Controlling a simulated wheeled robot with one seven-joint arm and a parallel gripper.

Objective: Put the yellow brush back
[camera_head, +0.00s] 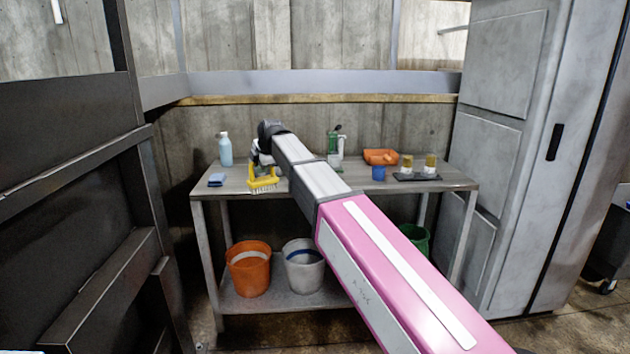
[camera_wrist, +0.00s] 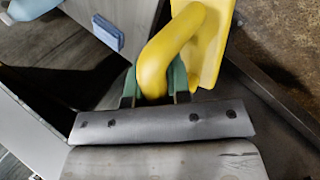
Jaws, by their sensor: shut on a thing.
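The yellow brush (camera_head: 263,179) is at the front left part of the worktable (camera_head: 330,186), its pale bristles facing down over the table's front edge. I cannot tell whether the bristles touch the table. In the wrist view the green fingers of my gripper (camera_wrist: 161,82) are shut around the curved handle of the yellow brush (camera_wrist: 187,42). In the head view my gripper (camera_head: 257,160) is partly hidden behind the brush and my arm.
To the right are a green bottle (camera_head: 334,148), an orange bin (camera_head: 380,156), a blue cup (camera_head: 378,173) and a dark tray (camera_head: 418,178) with jars. Buckets (camera_head: 249,268) sit on the lower shelf.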

